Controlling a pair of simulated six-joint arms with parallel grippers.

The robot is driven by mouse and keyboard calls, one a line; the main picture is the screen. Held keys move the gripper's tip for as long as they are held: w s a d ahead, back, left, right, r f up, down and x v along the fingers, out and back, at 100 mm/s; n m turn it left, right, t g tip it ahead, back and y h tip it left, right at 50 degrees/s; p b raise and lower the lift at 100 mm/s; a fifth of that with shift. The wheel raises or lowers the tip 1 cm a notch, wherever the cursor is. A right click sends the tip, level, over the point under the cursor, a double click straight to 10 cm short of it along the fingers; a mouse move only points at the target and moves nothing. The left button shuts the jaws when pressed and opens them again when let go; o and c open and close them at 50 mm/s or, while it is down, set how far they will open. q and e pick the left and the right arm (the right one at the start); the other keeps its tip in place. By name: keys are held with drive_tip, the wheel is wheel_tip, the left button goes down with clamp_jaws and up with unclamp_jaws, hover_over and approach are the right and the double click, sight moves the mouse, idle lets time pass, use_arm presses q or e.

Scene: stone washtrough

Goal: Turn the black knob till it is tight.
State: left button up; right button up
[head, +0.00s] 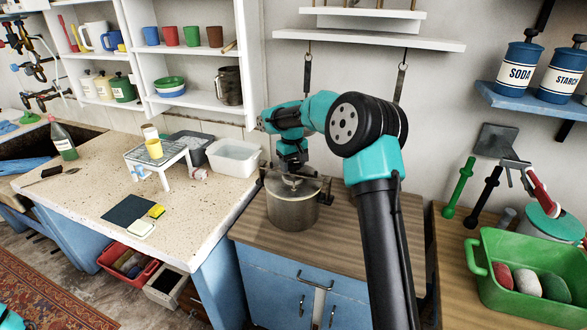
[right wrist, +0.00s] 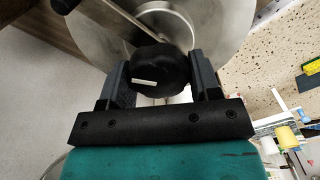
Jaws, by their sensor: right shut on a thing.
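The black knob (right wrist: 160,72) sits above the middle of a round metal lid (right wrist: 92,28). It has a short white mark on its near side. A metal bar runs across the lid under it. The lid tops a grey metal pot (head: 293,210) on the wooden counter. My right gripper (right wrist: 158,62) is shut on the knob, with one finger at each side. In the head view my right gripper (head: 291,174) is over the pot, and the knob is hidden there. My left gripper is out of view.
A white tub (head: 233,158) and a small white table (head: 160,160) stand left of the pot on the speckled worktop. White shelves (head: 368,29) hang behind my right arm. A green basin (head: 525,290) holding stones is at the right. Counter right of the pot looks clear.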

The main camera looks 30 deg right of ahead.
drive_tip(key=m, duration=0.4)
drive_tip(key=shift+a+m, duration=0.1)
drive_tip(key=shift+m, duration=0.3)
drive_tip(key=o, duration=0.7)
drive_tip(key=shift+o, duration=0.2)
